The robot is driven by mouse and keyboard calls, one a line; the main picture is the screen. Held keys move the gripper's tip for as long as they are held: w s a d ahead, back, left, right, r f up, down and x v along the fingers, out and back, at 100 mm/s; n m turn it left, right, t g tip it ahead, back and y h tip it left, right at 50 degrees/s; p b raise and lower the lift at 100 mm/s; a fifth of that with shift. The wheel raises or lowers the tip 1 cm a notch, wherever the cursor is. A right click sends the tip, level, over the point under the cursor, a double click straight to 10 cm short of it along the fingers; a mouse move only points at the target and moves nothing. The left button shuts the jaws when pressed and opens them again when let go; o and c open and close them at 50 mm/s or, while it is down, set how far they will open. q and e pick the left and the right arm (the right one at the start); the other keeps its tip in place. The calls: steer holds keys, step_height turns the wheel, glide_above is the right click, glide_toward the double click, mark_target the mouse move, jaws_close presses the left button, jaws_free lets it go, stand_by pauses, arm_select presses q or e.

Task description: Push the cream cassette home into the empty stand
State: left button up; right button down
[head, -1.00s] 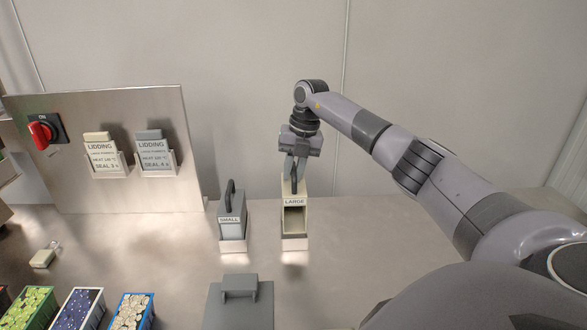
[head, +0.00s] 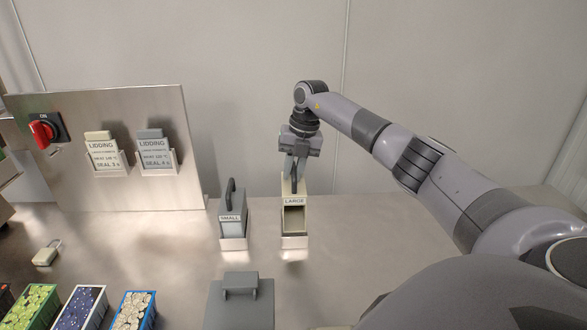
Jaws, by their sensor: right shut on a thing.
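The cream cassette (head: 303,187), labelled LARGE, stands upright in the right-hand stand (head: 295,242) on the steel counter. It has an open window in its front and a dark handle on top. I cannot tell from this view whether its base is fully seated. My right gripper (head: 293,170) comes down from above and is shut on the cassette's handle. The fingertips are partly hidden. My left gripper is out of view.
A grey cassette (head: 232,224) labelled SMALL stands in its own stand just left. A grey handled lid (head: 240,305) lies in front. A steel panel (head: 70,185) carries a red switch and two lidding cards. Filled trays (head: 80,308) and a padlock (head: 47,253) are at left.

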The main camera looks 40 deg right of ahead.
steer(key=shift+f, duration=0.1)
stand_by(0.5)
steer(key=shift+s+d+b+x, duration=0.1)
steer(key=shift+b+x, duration=0.2)
steer(key=shift+x, duration=0.45)
steer(key=shift+s+d+b+x, duration=0.15)
steer(key=shift+b+x, duration=0.1)
steer(key=shift+x, duration=0.5)
steer(key=shift+s+d+b+x, duration=0.1)
steer(key=shift+b+x, duration=0.2)
steer(key=shift+x, duration=0.45)
steer(key=c, duration=1)
jaws_free()
steer(key=shift+o, duration=0.2)
steer(key=shift+f, duration=0.1)
steer(key=v, duration=0.7)
